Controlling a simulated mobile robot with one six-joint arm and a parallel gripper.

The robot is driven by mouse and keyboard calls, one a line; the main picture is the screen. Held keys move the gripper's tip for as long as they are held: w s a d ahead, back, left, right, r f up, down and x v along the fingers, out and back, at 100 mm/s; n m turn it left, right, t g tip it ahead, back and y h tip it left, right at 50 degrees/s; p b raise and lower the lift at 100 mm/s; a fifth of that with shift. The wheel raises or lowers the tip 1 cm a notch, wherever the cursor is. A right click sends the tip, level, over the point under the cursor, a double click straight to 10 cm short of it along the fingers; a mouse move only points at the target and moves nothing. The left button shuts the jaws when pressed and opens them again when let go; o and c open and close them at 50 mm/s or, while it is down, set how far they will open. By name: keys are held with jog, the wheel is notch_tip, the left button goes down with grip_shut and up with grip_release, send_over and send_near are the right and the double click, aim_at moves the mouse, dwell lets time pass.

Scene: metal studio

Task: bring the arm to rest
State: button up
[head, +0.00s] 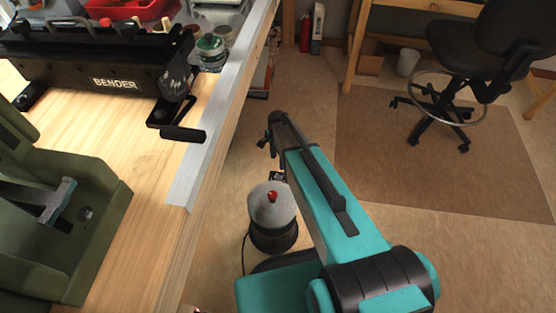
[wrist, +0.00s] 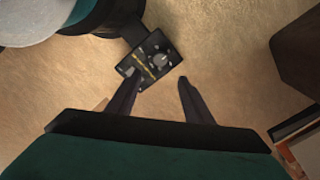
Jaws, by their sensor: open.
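In the head view my teal and black arm reaches forward over the floor, to the right of the workbench. My gripper (head: 268,143) is at its far end, small and partly hidden by the arm.
A wooden workbench (head: 110,190) with a metal edge carries a black bender (head: 110,85) and a green machine (head: 105,215). A grey-topped pot (head: 272,212) stands on the floor close beside my arm. A black chair (head: 480,50) stands on a brown mat (head: 400,175). Carpet right of my arm is clear.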

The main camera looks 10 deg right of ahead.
dwell(0.3)
jog(key=s+r+n, duration=1.3)
jog(key=n, duration=0.1)
jog(key=s+g+p, duration=0.1)
jog(key=s+p, duration=0.2)
jog(key=s+f+g+p, duration=0.1)
jog(key=s+p, duration=0.2)
jog(key=s, duration=0.1)
jog(key=s+p, duration=0.3)
jog(key=s, duration=0.1)
jog(key=shift+s+f+g+p, duration=0.2)
jog(key=shift+f+g+p, duration=0.1)
jog(key=shift+f+g, duration=0.1)
jog(key=s+g+p, duration=0.2)
jog(key=s+p, duration=0.5)
jog(key=s, duration=0.6)
jog(key=shift+s+d+r+g+p, duration=0.15)
jog(key=shift+s+g+p, duration=0.05)
jog(key=shift+g+p, duration=0.1)
jog(key=shift+c, duration=0.2)
